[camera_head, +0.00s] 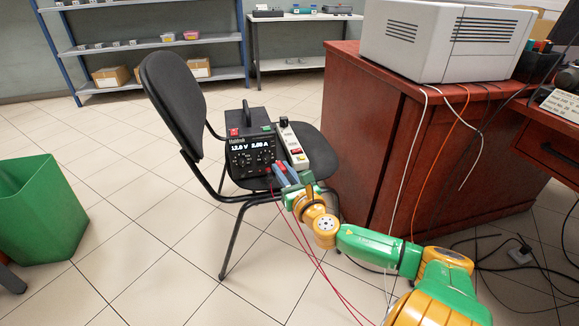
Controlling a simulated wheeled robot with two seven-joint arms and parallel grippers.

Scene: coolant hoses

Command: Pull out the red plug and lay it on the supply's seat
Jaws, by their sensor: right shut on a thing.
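A black power supply (250,157) with a lit display stands on the seat of a black office chair (314,148). My right gripper (280,173) is at the lower right corner of the supply's front panel. It is shut on the red plug, which is mostly hidden between the fingers. I cannot tell whether the plug is in its socket or clear of it. Thin red leads (305,247) hang from near the gripper down toward the floor. My left gripper is out of view.
A white strip (293,147) with red and yellow parts lies on the seat beside the supply. A red-brown cabinet (355,140) with a grey printer (445,40) on top stands close on the right. A green bin (40,210) stands at the left. The seat's right part is bare.

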